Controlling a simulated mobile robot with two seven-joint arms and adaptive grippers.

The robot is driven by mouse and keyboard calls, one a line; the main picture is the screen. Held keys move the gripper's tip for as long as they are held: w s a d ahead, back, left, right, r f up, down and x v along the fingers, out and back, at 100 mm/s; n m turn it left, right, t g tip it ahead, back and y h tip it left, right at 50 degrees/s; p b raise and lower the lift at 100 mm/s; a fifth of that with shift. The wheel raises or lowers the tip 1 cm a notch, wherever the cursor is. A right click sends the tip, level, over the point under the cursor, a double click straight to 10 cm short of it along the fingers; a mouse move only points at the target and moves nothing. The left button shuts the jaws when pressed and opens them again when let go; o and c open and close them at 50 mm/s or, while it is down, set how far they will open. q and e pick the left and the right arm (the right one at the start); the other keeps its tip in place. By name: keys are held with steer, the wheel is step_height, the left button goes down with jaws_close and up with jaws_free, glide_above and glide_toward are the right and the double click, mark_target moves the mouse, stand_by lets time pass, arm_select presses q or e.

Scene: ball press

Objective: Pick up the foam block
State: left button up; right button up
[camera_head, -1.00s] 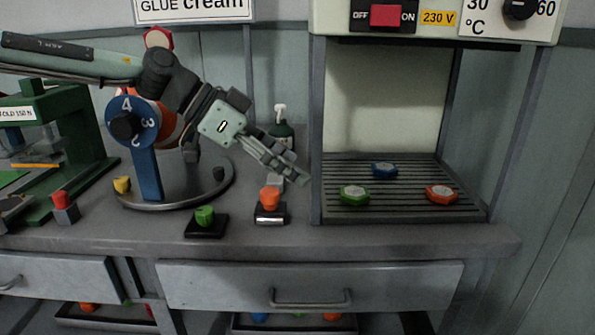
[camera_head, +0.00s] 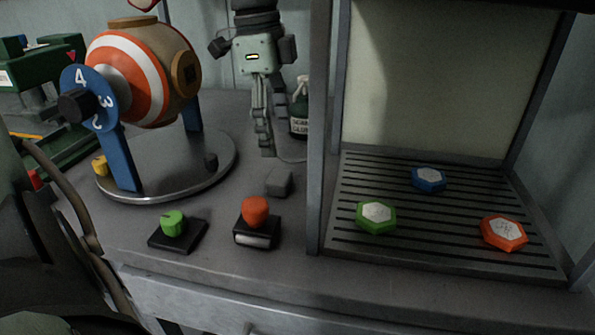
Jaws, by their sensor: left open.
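The foam block appears to be the small plain grey block (camera_head: 279,182) on the bench, between the round turntable and the heater frame. My left gripper (camera_head: 272,148) hangs from above with its fingers pointing down. Its fingertips are just behind and above the grey block in the picture. The fingers look apart with nothing between them. I see no clear contact with the block. My right gripper is not in view.
An orange knob on a black base (camera_head: 255,211) stands just in front of the block. A green knob (camera_head: 173,223) is left of it. The drum stand's round base (camera_head: 190,180) is at left. The heater's post (camera_head: 318,130) is close at right. A bottle (camera_head: 300,118) stands behind.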

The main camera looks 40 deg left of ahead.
mark_target(279, 176)
arm_select(q)
steer(key=f, duration=0.6)
steer(key=shift+s+d+f+p, duration=0.1)
steer(key=shift+s+f+p, duration=0.15)
steer(key=shift+p, duration=0.05)
steer(key=shift+w+f, duration=0.1)
steer(key=shift+f, duration=0.35)
steer(key=c, duration=0.9)
